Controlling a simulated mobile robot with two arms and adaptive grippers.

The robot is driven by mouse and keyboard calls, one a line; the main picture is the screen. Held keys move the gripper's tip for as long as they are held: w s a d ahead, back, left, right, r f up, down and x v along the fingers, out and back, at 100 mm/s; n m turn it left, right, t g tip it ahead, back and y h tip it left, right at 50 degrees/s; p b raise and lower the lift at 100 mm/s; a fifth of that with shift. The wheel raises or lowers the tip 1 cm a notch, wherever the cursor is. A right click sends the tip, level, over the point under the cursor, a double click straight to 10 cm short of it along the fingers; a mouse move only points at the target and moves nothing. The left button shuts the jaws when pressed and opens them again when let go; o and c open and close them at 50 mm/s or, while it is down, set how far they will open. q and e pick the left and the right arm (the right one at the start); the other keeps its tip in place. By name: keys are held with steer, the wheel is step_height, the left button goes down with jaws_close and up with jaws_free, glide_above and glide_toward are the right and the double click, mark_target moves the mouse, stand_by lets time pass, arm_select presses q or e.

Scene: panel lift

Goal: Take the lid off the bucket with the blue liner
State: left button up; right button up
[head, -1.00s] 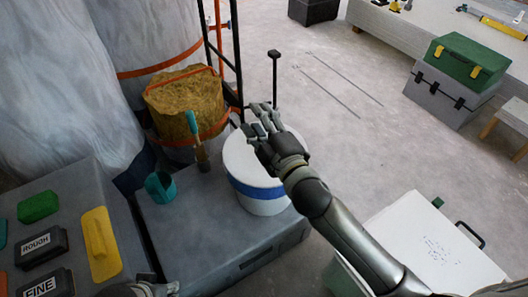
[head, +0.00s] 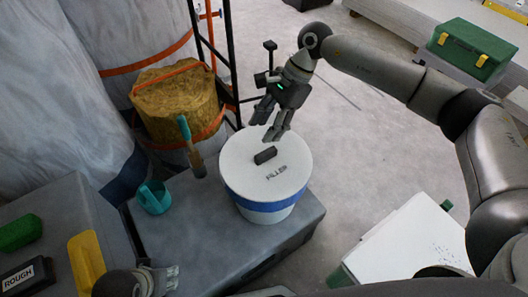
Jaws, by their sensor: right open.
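The white bucket (head: 264,207) with a blue band stands upright on a grey box. Its white lid (head: 240,168) is on, marked "FILLER", with a small dark handle (head: 265,155) in the middle. My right gripper (head: 269,125) is open and empty, pointing down just above and behind the handle, apart from it as far as I can see. My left gripper (head: 165,280) shows only partly at the bottom left edge, and its jaws are not clear.
The grey box (head: 195,240) also holds a teal cup (head: 154,197) and a teal-handled brush (head: 192,150). A strapped yellow bale (head: 178,102) and a black upright frame stand behind. A white-topped case (head: 405,245) is at the lower right.

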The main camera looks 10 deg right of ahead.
steer(key=d+h, duration=0.1)
steer(key=d, duration=0.2)
glide_above(266, 152)
steer(key=d, duration=0.2)
steer(key=f, duration=0.5)
steer(key=shift+w+a+f+b, duration=0.1)
steer(key=shift+w+f+b, duration=0.1)
steer(key=shift+b, duration=0.15)
steer(key=x, duration=0.4)
steer(key=shift+w+f+b, duration=0.15)
steer(key=shift+f+b, duration=0.2)
steer(key=shift+f, duration=0.15)
arm_select(q)
steer(key=v, duration=0.2)
steer(key=shift+a+r, duration=0.1)
steer(key=shift+r, duration=0.3)
arm_select(e)
steer(key=shift+r, duration=0.1)
jaws_close()
